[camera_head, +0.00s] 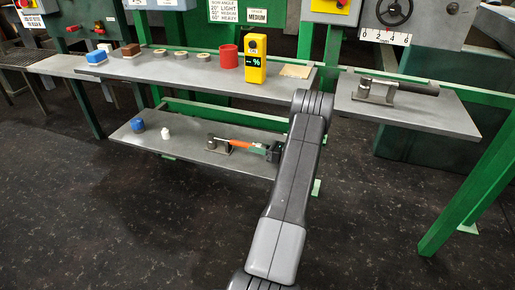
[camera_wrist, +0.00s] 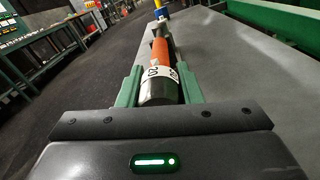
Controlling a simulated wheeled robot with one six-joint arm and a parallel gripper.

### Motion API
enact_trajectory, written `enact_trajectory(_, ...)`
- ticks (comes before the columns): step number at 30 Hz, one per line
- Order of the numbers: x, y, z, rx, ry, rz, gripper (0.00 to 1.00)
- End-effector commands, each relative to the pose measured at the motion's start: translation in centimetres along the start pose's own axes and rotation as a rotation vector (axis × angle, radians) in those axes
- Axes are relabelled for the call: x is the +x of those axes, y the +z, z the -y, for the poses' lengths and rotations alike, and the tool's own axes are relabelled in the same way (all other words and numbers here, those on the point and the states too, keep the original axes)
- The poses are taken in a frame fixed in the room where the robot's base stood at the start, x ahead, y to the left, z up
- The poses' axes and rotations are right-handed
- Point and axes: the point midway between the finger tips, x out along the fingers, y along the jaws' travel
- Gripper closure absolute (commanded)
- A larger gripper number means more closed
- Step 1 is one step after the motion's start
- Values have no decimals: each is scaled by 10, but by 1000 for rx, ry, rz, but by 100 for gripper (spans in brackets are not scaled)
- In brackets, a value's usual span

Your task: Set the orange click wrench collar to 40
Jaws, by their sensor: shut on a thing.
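The orange click wrench (camera_head: 240,143) lies on the lower shelf, its head end in a grey stand at left. In the wrist view its orange handle (camera_wrist: 160,50) points away from me. Its near end has a white number band (camera_wrist: 158,72) and a silver collar (camera_wrist: 158,90). The band shows 20 and a second number at its right edge that I cannot read surely. My gripper (camera_head: 272,151) is at the handle's right end. In the wrist view the green fingers of my gripper (camera_wrist: 160,88) are shut on the collar, one on each side.
The upper bench holds a red cup (camera_head: 228,56) and a yellow meter (camera_head: 255,58). A dark-handled wrench (camera_head: 400,88) lies on the right table. Green legs frame the benches.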

Motion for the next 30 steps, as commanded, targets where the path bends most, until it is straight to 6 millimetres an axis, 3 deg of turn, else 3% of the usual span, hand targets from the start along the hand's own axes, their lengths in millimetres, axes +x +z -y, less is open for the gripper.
enact_trajectory(11, 0, -1, 1, -96, -1, 0, 91)
enact_trajectory(30, 0, -3, 0, -642, -3, 0, 91)
